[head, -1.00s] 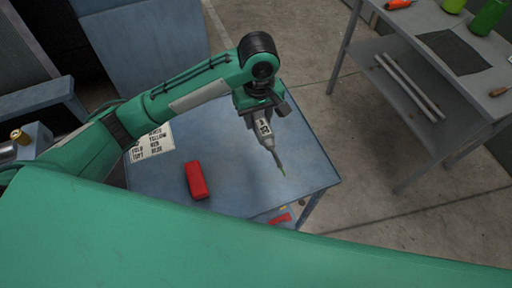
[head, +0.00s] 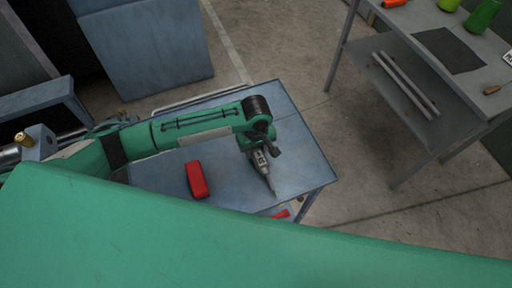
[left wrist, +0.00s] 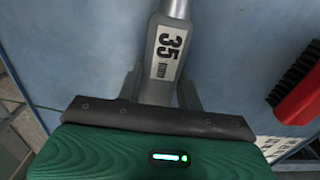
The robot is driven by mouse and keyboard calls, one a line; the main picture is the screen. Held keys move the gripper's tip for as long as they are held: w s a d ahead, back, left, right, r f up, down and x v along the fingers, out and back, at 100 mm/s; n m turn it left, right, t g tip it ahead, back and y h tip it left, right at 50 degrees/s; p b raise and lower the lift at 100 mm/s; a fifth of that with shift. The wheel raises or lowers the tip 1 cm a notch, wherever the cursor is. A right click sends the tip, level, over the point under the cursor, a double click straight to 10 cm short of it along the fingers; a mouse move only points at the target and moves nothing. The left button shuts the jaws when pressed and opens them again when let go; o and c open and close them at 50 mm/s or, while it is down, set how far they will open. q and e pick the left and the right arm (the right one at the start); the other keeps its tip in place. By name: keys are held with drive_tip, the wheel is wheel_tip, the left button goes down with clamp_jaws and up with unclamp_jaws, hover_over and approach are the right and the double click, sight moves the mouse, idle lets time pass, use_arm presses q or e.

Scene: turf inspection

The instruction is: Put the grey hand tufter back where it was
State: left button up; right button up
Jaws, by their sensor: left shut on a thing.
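My left gripper (head: 257,149) is shut on the grey hand tufter (head: 263,168), over the right part of the blue-grey table (head: 298,155). The tufter points down and toward the table's near right corner. Whether its thin tip touches the tabletop I cannot tell. In the left wrist view the tufter (left wrist: 165,30) has a white label reading 35, and its grip end is hidden behind my gripper (left wrist: 160,92). My right gripper is not in view.
A red brush (head: 197,180) lies on the table left of the tufter; its dark bristles show in the left wrist view (left wrist: 298,88). A grey bench (head: 400,28) stands at right with a dark mat (head: 449,50) and green bottles (head: 484,15). The table's right side is bare.

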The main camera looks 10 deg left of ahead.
use_arm(q)
drive_tip(key=o, duration=1.1)
drive_tip(key=shift+f, duration=0.1)
drive_tip(key=shift+c, duration=0.2)
drive_tip(key=shift+o, duration=0.5)
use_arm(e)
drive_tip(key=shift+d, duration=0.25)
use_arm(q)
wheel_tip(320, 180, up, 12)
drive_tip(key=b, duration=0.2)
drive_tip(key=shift+b, duration=0.4)
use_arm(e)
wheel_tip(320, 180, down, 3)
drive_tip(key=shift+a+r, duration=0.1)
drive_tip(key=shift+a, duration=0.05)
